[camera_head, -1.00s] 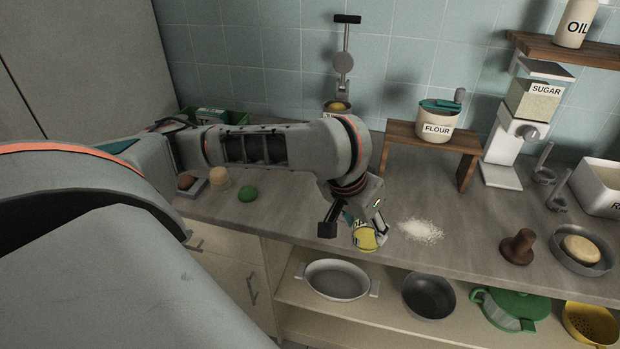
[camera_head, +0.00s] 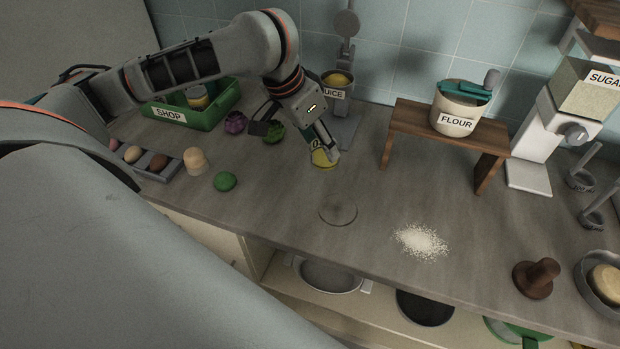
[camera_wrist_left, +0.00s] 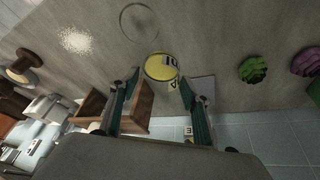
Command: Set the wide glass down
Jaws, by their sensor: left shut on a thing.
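The wide glass (camera_head: 324,158) looks like a small round vessel with yellow contents and a dark-marked label. My left gripper (camera_head: 305,146) is shut on it, in front of the juice stand. In the left wrist view the glass (camera_wrist_left: 160,67) shows as a yellow disc between the two fingertips (camera_wrist_left: 159,82). I cannot tell whether its base touches the counter (camera_head: 280,190). My right gripper is not in view.
The juice stand (camera_head: 337,90), green shop crate (camera_head: 190,112) and flour bench (camera_head: 450,127) stand behind.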

